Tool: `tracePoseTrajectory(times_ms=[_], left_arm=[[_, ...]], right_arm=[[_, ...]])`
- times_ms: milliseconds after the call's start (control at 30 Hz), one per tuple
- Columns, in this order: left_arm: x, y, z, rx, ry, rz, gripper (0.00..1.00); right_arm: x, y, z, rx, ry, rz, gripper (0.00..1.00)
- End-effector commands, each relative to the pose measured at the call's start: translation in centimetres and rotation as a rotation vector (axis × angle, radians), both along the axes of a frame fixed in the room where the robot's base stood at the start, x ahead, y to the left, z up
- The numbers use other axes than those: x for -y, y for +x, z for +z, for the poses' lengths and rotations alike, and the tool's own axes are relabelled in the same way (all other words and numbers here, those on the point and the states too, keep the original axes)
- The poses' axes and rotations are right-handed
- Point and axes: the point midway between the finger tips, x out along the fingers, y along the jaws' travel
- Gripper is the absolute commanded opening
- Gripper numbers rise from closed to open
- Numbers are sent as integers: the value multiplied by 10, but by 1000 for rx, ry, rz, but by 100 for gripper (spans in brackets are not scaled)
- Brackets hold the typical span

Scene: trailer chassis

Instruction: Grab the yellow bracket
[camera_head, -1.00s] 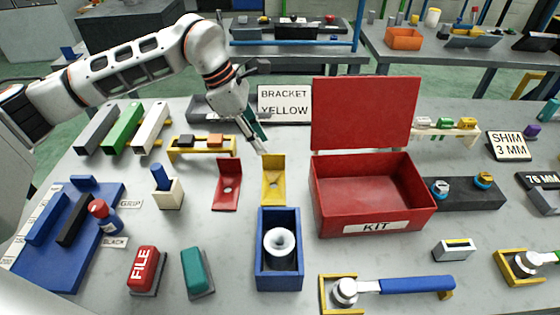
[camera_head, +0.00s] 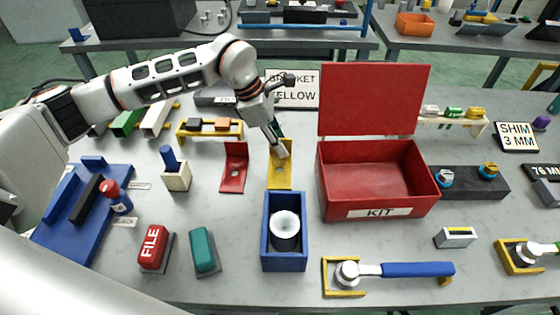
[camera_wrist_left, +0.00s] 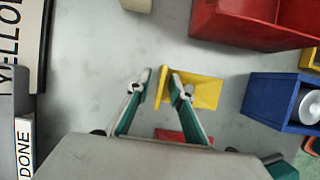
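The yellow bracket (camera_head: 280,181) is an L-shaped piece standing on the table, between the red bracket (camera_head: 233,175) and the red kit box (camera_head: 368,190). My left gripper (camera_head: 281,153) is at its upright plate, reaching down from behind. In the left wrist view, the left gripper's fingers (camera_wrist_left: 161,76) are apart, with the upright plate of the yellow bracket (camera_wrist_left: 205,92) between them. A gap shows beside the left finger; contact at the right finger is unclear. My right gripper is out of view.
A blue box (camera_head: 284,262) holding a white-topped funnel shape stands in front of the bracket. A yellow stand (camera_head: 190,135) with small blocks is behind left. The "BRACKET YELLOW" sign (camera_head: 292,92) stands behind my left gripper. The kit box's lid is open.

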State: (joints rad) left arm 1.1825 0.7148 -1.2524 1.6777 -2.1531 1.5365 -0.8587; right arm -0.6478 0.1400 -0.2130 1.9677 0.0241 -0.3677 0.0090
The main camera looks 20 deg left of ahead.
Motion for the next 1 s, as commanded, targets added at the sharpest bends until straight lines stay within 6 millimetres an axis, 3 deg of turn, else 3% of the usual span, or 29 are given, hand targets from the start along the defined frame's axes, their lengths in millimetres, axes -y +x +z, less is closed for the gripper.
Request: tracePoseTrajectory(times_ms=[67,633,833,1000], left_arm=[[0,0,0,0,0,0,0],[0,1,11,4,-1,0,0],[0,2,38,6,-1,0,0],[0,2,79,8,-2,1,0]], right_arm=[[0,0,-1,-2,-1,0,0],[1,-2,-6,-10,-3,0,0],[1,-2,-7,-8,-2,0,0],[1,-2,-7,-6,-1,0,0]])
